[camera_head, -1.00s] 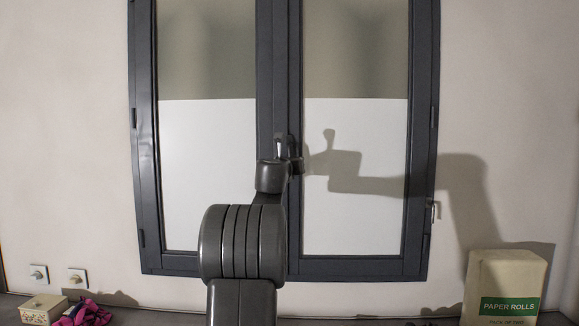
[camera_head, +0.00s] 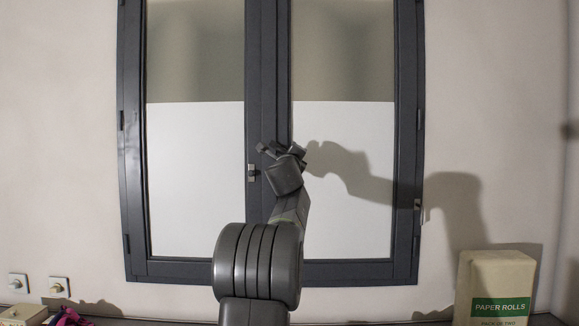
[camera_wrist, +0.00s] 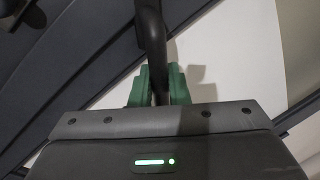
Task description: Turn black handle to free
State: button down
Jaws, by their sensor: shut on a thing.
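The black handle (camera_wrist: 152,35) shows in the wrist view as a dark bar running down between my gripper's green finger pads. My gripper (camera_wrist: 158,90) is shut on it, one pad on each side. In the head view my gripper (camera_head: 281,151) is in front of the window's middle post, tilted. The handle cannot be clearly told apart from the dark fingers there. The handle's lower end is hidden behind my gripper body in the wrist view.
The dark grey window frame (camera_head: 132,200) holds two panes. A paper rolls box (camera_head: 497,280) stands at lower right. Two wall plates (camera_head: 58,287) are at lower left.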

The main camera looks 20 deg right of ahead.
jog(key=n, duration=0.1)
jog(key=r+n, duration=0.1)
jog(key=n+b, duration=0.1)
jog(key=n, duration=0.1)
jog(key=shift+s+d+r+t+y, duration=0.1)
jog(key=shift+d+r+t+y, duration=0.2)
jog(key=shift+d+y, duration=0.1)
jog(key=shift+r+n+y+b, duration=0.15)
jog(key=shift+r+n+y, duration=0.15)
jog(key=shift+n, duration=0.6)
jog(key=shift+r+n+y+b, duration=0.2)
jog(key=shift+r+n, duration=0.15)
jog(key=shift+n, duration=0.55)
jog(key=c, duration=1.5)
grip_release()
jog(key=shift+s+a, duration=0.1)
jog(key=shift+s, duration=0.05)
jog(key=shift+s+f+b, duration=0.15)
jog(key=shift+s+b, duration=0.1)
jog(key=shift+b, duration=0.1)
jog(key=b+v, duration=0.7)
jog(key=v, duration=0.6)
jog(key=shift+f+b, duration=0.15)
jog(key=shift+b, duration=0.15)
